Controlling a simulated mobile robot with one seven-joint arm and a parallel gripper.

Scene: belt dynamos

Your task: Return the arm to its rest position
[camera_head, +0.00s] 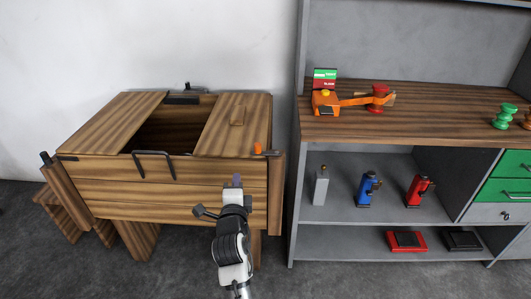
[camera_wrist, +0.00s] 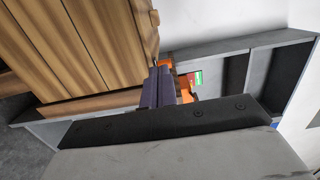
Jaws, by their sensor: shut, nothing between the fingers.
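My gripper (camera_head: 232,183) is at the lower middle of the head view, in front of the right part of a wooden chest. Its fingers point up and away from me, and they are shut and empty. In the wrist view the dark fingers of my gripper (camera_wrist: 157,82) lie side by side with nothing between them. The arm stretches up from the bottom edge of the head view. I cannot tell from the picture how near the fingers are to the chest front.
The wooden chest (camera_head: 190,203) has an opening in its top and a dark front handle. Right of it stands a grey shelf unit (camera_head: 300,215). An orange belt device (camera_head: 326,103) is on its wooden top. Blue (camera_head: 366,190) and red (camera_head: 418,190) devices stand below. Grey floor lies in front.

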